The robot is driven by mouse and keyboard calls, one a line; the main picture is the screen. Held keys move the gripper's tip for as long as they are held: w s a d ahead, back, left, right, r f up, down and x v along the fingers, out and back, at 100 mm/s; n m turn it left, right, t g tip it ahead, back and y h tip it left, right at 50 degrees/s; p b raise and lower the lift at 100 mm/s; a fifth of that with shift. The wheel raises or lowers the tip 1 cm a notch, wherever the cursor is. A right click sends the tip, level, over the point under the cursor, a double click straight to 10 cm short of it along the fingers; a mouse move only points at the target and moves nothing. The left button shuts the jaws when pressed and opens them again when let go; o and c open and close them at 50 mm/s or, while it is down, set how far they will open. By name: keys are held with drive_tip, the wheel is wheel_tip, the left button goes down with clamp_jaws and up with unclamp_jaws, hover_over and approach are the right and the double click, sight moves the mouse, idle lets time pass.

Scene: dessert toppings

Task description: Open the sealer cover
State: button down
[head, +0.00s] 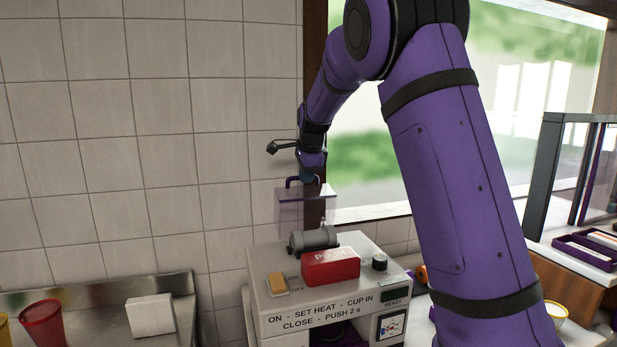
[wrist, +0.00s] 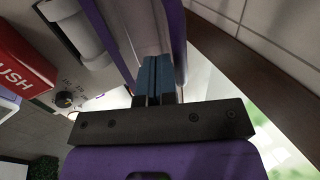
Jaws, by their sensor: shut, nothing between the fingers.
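The sealer (head: 330,318) is a pale box with printed steps on its front and a red push block (head: 331,267) on top. Its see-through purple-tinted cover (head: 291,212) stands raised, roughly upright, above the grey hinge cylinder at the back, with a purple handle along its top edge. My gripper (head: 310,178) is at the cover's top edge beside the handle. In the wrist view, the blue fingers of my gripper (wrist: 158,75) are together and empty, close against the purple-edged cover (wrist: 108,35). Whether they touch it I cannot tell.
An orange switch (head: 278,283) and a black knob (head: 379,262) sit on the sealer's top. A metal counter at left holds a red cup (head: 42,322) and a white block (head: 150,316). A tiled wall and window frame stand close behind; a dark-framed case (head: 553,180) is at right.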

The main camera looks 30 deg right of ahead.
idle(0.3)
drive_tip(key=w+d+f+g, duration=0.1)
drive_tip(key=w, duration=0.5)
drive_tip(key=shift+w, duration=0.15)
drive_tip(key=shift+d, duration=0.15)
